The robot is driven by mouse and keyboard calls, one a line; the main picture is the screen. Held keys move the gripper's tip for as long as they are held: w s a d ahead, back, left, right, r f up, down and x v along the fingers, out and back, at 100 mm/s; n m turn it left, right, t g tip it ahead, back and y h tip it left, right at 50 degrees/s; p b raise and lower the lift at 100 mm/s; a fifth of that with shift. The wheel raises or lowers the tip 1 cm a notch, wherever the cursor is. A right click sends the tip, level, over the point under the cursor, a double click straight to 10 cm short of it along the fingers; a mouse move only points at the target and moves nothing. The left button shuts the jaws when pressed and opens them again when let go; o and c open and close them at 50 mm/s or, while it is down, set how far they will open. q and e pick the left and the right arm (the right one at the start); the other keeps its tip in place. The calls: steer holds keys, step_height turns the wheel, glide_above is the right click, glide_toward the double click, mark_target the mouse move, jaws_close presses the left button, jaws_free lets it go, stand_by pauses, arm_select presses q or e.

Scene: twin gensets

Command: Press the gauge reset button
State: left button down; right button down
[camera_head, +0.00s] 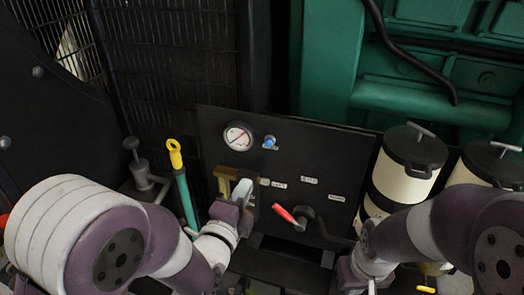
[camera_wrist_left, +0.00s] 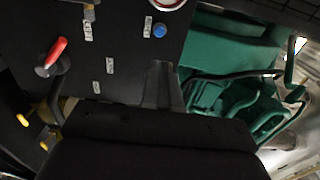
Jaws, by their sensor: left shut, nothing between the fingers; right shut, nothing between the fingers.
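A blue round button (camera_head: 270,142) sits on a black panel (camera_head: 300,160), right of a white round gauge (camera_head: 238,136). In the left wrist view the button (camera_wrist_left: 159,30) is near the top, with the gauge's rim (camera_wrist_left: 168,3) cut off above it. My left gripper (camera_head: 243,188) is shut and empty, in front of the panel below the gauge. Its dark fingers (camera_wrist_left: 163,85) show below the button in the left wrist view, apart from it in the picture. My right gripper (camera_head: 350,274) is low at the bottom edge; its fingertips cannot be made out.
A red-handled lever (camera_head: 285,213) and a brass part (camera_head: 225,175) are on the panel's lower half. A yellow-topped green handle (camera_head: 178,165) stands left. Cream canisters (camera_head: 402,175) stand right. A green engine block (camera_head: 430,90) is behind. The area before the button looks clear.

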mark_target(268, 144)
arm_select(q)
steer(key=p+x, duration=0.2)
steer(key=x, duration=1.2)
steer(key=shift+f, duration=0.1)
steer(key=shift+w+d, duration=0.1)
